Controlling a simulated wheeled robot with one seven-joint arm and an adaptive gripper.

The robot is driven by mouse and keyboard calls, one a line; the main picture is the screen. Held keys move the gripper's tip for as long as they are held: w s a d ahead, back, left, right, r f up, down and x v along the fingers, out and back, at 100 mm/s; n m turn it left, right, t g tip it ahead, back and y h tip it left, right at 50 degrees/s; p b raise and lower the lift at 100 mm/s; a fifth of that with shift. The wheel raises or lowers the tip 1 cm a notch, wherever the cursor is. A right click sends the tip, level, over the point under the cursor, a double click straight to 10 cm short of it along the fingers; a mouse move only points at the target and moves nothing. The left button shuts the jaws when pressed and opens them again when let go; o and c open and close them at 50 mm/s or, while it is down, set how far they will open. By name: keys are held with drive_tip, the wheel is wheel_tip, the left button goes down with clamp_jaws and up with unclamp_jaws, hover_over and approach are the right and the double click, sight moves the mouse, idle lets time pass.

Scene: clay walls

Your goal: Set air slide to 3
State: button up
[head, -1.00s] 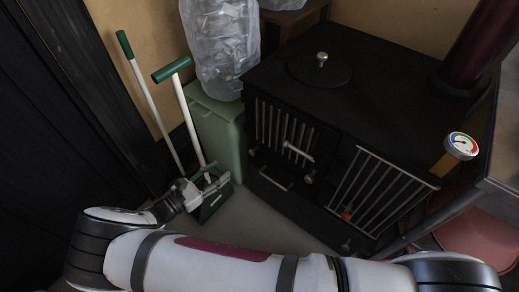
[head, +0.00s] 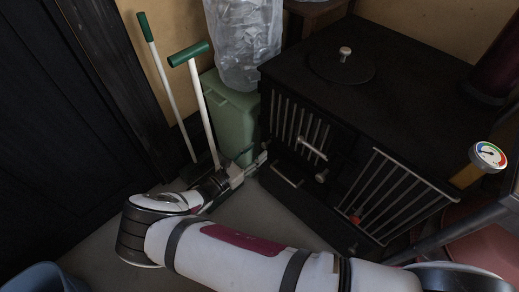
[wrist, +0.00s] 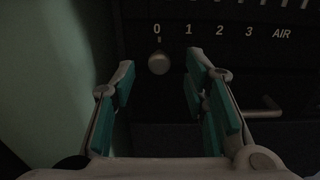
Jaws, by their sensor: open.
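The black stove (head: 400,75) stands at the right in the head view. In the wrist view, its dark front carries the white scale 0, 1, 2, 3 and AIR (wrist: 281,33). The round metal air slide knob (wrist: 159,63) sits under the 0, at the left end of the scale. My gripper (wrist: 160,80) is open, with its green-padded fingers on either side and a little below the knob in the picture. I cannot tell whether they touch it. In the head view, my gripper (head: 256,165) is at the stove's lower left front corner, and the knob is hidden there.
A green container (head: 232,115) with a clear plastic bag stands left of the stove. Two long-handled tools (head: 205,110) lean by the wall. A metal bar handle (wrist: 262,108) lies right of my fingers. A blue bin (head: 45,280) is at lower left.

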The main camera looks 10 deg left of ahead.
sight(267, 144)
drive_tip(key=shift+x, duration=1.3)
drive_tip(key=shift+c, duration=0.2)
clamp_jaws()
drive_tip(key=shift+s+d, duration=0.1)
